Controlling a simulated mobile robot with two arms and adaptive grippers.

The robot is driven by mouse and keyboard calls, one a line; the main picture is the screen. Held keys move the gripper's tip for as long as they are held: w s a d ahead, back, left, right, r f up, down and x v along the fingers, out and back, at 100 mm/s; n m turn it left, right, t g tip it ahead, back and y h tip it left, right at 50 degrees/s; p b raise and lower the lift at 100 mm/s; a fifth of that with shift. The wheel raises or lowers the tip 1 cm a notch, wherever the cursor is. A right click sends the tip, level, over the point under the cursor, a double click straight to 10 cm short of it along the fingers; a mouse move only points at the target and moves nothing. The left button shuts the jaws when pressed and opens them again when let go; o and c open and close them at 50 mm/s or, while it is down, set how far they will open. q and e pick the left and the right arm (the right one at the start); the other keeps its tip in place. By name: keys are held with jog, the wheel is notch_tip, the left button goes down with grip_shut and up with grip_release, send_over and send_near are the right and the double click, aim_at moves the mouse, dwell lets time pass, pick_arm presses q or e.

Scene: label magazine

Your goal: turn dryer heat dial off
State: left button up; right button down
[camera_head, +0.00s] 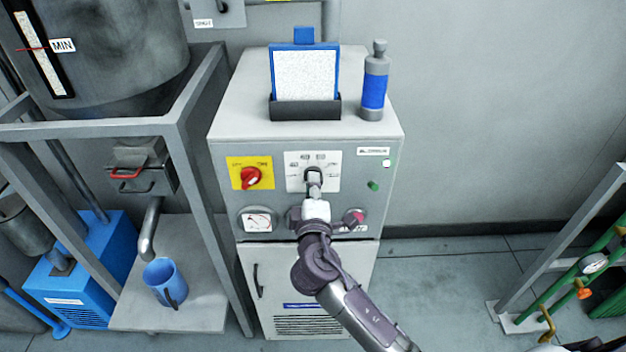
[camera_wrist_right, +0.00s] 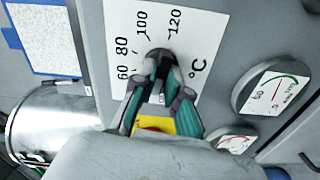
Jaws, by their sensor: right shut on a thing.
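The grey dryer cabinet (camera_head: 225,140) stands in the middle of the head view. Its white heat scale plate (camera_head: 294,184) is on the upper front panel; in the right wrist view the plate (camera_wrist_right: 190,20) reads 60, 80, 100, 120 and °C. My right gripper (camera_head: 314,178) reaches up to the plate and is shut on the black heat dial (camera_wrist_right: 160,54). In the wrist view its two teal-padded fingers (camera_wrist_right: 157,84) close on both sides of the dial. The fingers hide most of the dial, so I cannot tell its setting. My left gripper is not in view.
A red switch (camera_head: 251,177) on a yellow plate sits left of the dial. Below are round gauges, one at left (camera_head: 257,221). A clipboard (camera_head: 305,75) and a blue-grey bottle (camera_head: 374,85) stand on top. A blue mug (camera_head: 164,280) stands on the left shelf.

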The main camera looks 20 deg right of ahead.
jog(key=shift+n+p, duration=0.8)
jog(key=shift+n, duration=1.2)
jog(key=shift+f, duration=0.1)
jog(key=c, duration=1.2)
grip_release()
jog(key=v, duration=1.2)
